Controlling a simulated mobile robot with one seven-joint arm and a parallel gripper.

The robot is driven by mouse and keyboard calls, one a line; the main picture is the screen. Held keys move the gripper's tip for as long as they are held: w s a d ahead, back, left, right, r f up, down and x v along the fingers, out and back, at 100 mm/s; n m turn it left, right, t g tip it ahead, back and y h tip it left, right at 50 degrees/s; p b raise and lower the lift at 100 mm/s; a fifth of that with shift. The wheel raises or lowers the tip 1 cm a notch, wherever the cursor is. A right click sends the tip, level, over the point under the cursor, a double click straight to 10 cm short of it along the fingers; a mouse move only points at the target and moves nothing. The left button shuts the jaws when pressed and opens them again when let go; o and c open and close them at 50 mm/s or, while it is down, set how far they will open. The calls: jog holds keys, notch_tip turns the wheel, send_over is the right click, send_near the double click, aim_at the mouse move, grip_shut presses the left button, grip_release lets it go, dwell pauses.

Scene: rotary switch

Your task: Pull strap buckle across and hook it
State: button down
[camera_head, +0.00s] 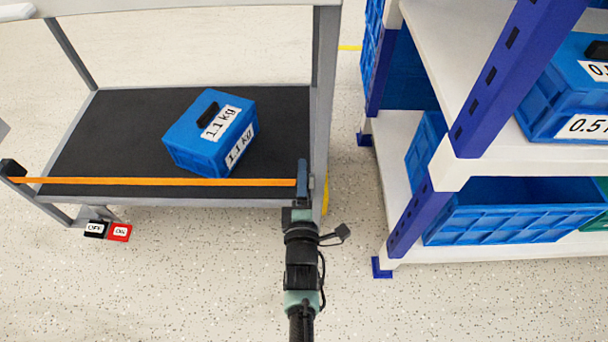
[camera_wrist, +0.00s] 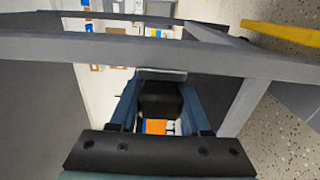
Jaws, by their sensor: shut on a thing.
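An orange strap (camera_head: 160,182) runs taut and nearly level across the front of the cart, from a black holder (camera_head: 12,168) on the left post to my gripper at the right post (camera_head: 325,90). My gripper (camera_head: 302,172) is at that right post, shut on the strap's end. In the wrist view, a dark block, likely the buckle (camera_wrist: 160,100), sits between the fingers, with a bit of orange strap (camera_wrist: 155,127) below it. The grey post (camera_wrist: 150,52) crosses close in front of the fingertips. Whether the buckle is hooked cannot be told.
A blue box (camera_head: 185,140) labelled 1.1 kg stands on the cart's black deck (camera_head: 90,130) behind the strap. A blue and white shelf (camera_head: 480,110) with blue bins stands close on the right. A black and red OFF/ON pedal (camera_head: 108,230) is at lower left.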

jog(key=shift+d, duration=0.3)
jog(key=shift+c, duration=1.8)
grip_release()
jog(key=shift+a, duration=0.1)
jog(key=shift+s, duration=0.2)
jog(key=s+p, duration=0.6)
jog(key=s, duration=0.6)
jog(key=shift+s, duration=0.3)
